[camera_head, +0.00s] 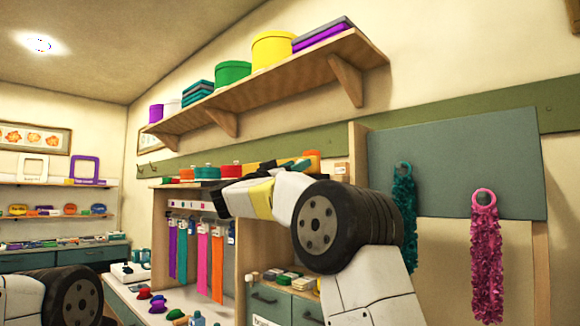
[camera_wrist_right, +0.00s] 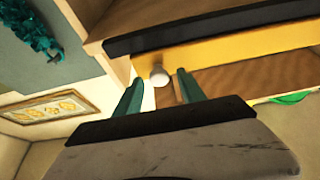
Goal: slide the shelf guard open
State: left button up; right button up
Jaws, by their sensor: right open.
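The shelf guard (camera_wrist_right: 235,49) is a yellow bar with a black strip along it, across the front of a wooden shelf in the right wrist view. A pale round knob (camera_wrist_right: 159,76) sticks out from it. My right gripper (camera_wrist_right: 157,82) is open, with its two green fingers on either side of the knob; I cannot tell whether they touch it. In the head view my right gripper (camera_head: 221,203) is at the wooden display unit, and my arm hides much of the unit's upper front. My left arm shows at the lower left, its gripper out of frame.
A high wall shelf (camera_head: 265,83) holds round boxes and stacked books. Colored strips (camera_head: 203,262) hang inside the display unit. A grey-blue panel (camera_head: 455,150) with teal and pink garlands stands at the right. Small items lie on the counter below.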

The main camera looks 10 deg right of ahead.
jog(key=shift+w+d+r, duration=0.15)
jog(key=shift+w+d, duration=0.05)
jog(key=shift+d, duration=0.1)
grip_shut()
dwell(1.3)
